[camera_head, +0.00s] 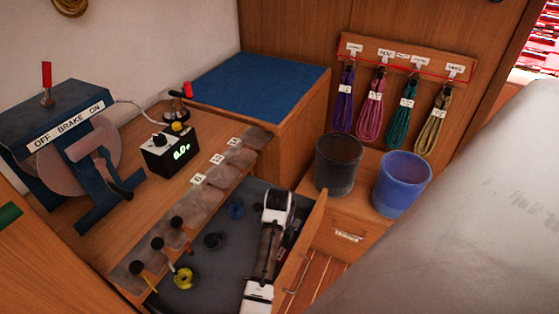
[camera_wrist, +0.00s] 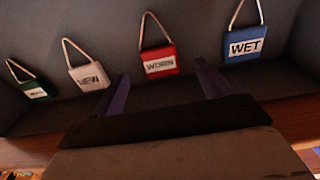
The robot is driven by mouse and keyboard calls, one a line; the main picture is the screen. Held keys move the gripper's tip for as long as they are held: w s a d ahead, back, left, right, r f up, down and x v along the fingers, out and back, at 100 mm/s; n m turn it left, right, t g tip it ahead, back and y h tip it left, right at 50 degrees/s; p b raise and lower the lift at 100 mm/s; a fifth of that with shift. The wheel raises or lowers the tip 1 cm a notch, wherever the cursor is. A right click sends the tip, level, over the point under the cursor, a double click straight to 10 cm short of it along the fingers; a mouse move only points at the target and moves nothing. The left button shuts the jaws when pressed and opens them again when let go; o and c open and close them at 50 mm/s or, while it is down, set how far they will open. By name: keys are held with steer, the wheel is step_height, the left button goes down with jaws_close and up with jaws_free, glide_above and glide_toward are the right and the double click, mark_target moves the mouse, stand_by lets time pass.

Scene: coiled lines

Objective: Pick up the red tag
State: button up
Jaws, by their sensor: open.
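The red tag (camera_wrist: 159,59) has a white label reading WORN and a pale cord loop rising from its top. In the wrist view it hangs or leans against a dark grey surface, just beyond and between the fingertips of my gripper (camera_wrist: 160,75). My gripper is open, with one finger on each side and nothing held. A blue tag marked WET (camera_wrist: 244,45) is to the right. A white tag marked NEW (camera_wrist: 90,77) and a green tag (camera_wrist: 33,89) are to the left. I cannot make out the red tag in the head view.
My arm reaches over an open drawer (camera_head: 225,262) with small dark, blue and yellow items in it. A dark bucket (camera_head: 338,165) and a blue bucket (camera_head: 401,184) stand to the right. Coiled lines hang behind, and a brake machine (camera_head: 68,140) sits at the left.

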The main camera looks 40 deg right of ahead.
steer(key=f, duration=0.2)
steer(key=f+p, duration=0.1)
steer(key=f, duration=0.2)
steer(key=shift+w+a, duration=0.2)
steer(key=c, duration=1.1)
steer(key=shift+o, duration=0.2)
step_height(320, 180, up, 20)
steer(key=p, duration=0.6)
steer(key=shift+p, duration=0.3)
